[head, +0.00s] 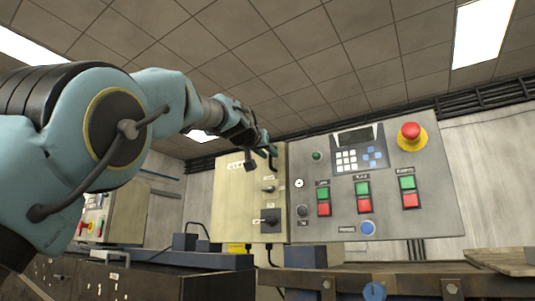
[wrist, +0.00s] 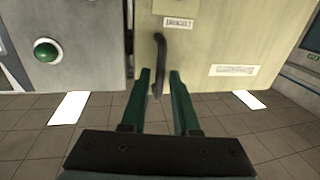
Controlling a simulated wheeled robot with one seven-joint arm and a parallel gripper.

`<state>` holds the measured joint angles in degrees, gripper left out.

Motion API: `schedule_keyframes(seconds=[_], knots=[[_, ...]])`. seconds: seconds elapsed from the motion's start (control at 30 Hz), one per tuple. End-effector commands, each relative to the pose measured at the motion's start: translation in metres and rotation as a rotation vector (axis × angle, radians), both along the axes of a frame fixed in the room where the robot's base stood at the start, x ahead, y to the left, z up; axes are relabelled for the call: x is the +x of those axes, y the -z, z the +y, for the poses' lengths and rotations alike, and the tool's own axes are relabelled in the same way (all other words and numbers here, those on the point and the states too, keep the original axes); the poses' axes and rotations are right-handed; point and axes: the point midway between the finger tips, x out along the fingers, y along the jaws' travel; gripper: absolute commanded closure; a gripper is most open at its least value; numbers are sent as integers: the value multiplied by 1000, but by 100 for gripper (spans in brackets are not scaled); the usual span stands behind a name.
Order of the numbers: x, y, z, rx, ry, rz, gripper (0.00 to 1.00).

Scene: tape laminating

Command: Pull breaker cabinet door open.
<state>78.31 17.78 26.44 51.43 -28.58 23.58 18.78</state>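The beige breaker cabinet (head: 230,205) stands left of the grey control panel in the head view. Its door (wrist: 225,45) fills the upper right of the wrist view and looks closed. A dark curved door handle (wrist: 159,52) stands out near the door's edge by the seam with the grey panel. My gripper (wrist: 160,74) has its two green fingers apart, one on each side of the handle's end. I cannot tell whether either finger touches it. In the head view my gripper (head: 262,152) is at the cabinet's upper part, with the contact partly hidden.
The grey control panel (head: 330,220) with buttons and a red emergency stop (head: 410,131) stands directly right of the cabinet. A workbench (head: 400,284) runs below. Another beige box (head: 120,212) stands at the left.

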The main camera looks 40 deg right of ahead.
Motion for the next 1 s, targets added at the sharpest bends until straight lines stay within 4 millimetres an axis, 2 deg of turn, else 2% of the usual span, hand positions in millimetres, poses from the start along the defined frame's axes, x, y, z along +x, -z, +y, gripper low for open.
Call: schedule_keyframes(seconds=[0.03, 0.23, 1.0], knots=[[0, 0, 0, 0, 0, 0, 78], [0, 0, 0, 0, 0, 0, 100], [0, 0, 0, 0, 0, 0, 100]])
